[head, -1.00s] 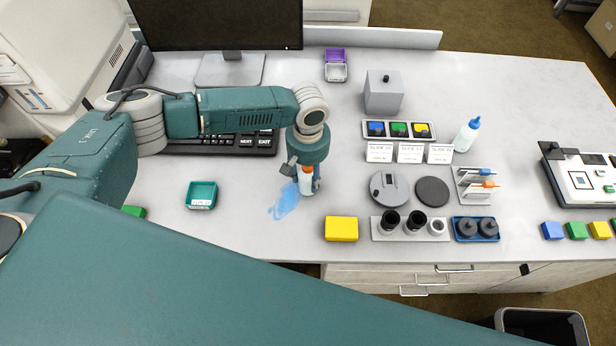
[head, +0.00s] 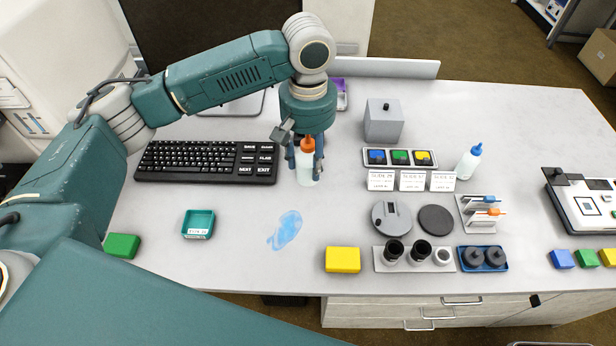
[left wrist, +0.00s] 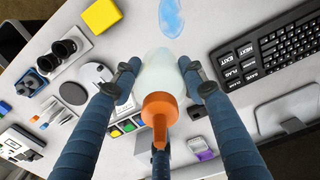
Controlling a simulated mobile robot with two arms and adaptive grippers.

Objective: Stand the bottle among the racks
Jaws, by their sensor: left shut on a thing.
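A white bottle with an orange cap (head: 307,172) is held upright in my left gripper (head: 305,158), right of the keyboard. In the left wrist view the orange cap (left wrist: 160,112) faces the camera and the fingers (left wrist: 157,75) close around the pale body. The bottle looks lifted above the table, though its exact height is unclear. The racks stand to the right: a rack with black and white round pieces (head: 414,266), a blue tray with two dark knobs (head: 505,266) and a small rack with blue and orange tools (head: 468,216). My right gripper is not in view.
A blue smear (head: 286,230) lies on the table. A yellow block (head: 342,260), teal tray (head: 188,222), keyboard (head: 205,162), grey box (head: 384,122), white cards (head: 412,181) and a blue-capped bottle (head: 469,162) stand around.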

